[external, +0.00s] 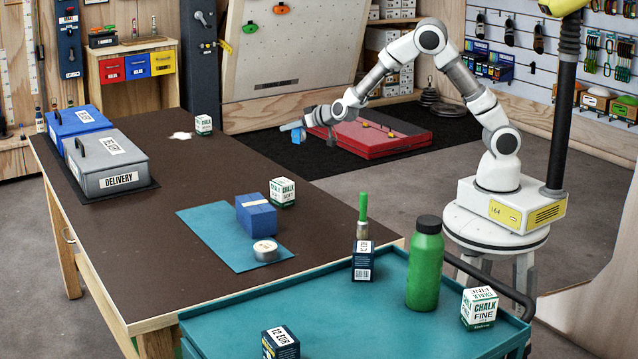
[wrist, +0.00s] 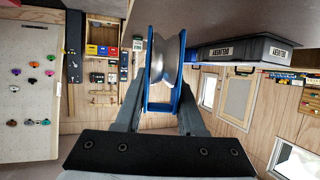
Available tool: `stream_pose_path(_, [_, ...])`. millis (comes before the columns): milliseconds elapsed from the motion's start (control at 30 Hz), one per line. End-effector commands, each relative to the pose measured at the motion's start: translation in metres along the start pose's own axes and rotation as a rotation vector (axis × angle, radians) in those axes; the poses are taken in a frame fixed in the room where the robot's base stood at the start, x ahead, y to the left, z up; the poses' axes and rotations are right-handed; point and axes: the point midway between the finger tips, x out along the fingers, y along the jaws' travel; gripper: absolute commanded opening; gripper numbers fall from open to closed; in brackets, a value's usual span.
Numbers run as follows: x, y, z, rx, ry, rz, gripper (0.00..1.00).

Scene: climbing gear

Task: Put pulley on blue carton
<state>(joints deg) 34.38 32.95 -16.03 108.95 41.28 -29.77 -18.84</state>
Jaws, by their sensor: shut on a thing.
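My gripper (external: 290,127) is shut on the pulley (wrist: 164,62), which has blue side plates and a silver wheel. The pulley shows as a small blue shape (external: 298,136) at the arm's end in the external view. In the wrist view, the two dark fingers of my gripper (wrist: 161,108) flank it. My gripper holds it in the air by the brown table's right edge.
A white chalk box (external: 283,192) stands behind the carton and a round tin (external: 265,250) in front. A grey delivery case (external: 108,165) and a blue case (external: 76,124) stand at the left. A green bottle (external: 425,265) stands on the teal tray table (external: 330,312) in front.

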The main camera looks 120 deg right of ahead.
Motion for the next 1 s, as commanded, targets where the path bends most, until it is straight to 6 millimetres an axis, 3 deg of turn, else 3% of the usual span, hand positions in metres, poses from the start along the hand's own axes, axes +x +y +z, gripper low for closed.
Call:
stream_pose_path(300, [-0.065,-0.149,-0.020,-0.101,0.003,-0.256,0.00])
stream_pose_path(433, [-0.095,-0.199,-0.022,-0.139,0.003,-0.347,0.00])
stream_pose_path(600, [-0.124,-0.239,-0.021,-0.171,0.001,-0.422,0.00])
stream_pose_path(767, [-0.135,-0.257,-0.017,-0.185,0.001,-0.450,0.00])
stream_pose_path(1000, [-0.140,-0.302,0.016,-0.188,0.000,-0.454,0.00])
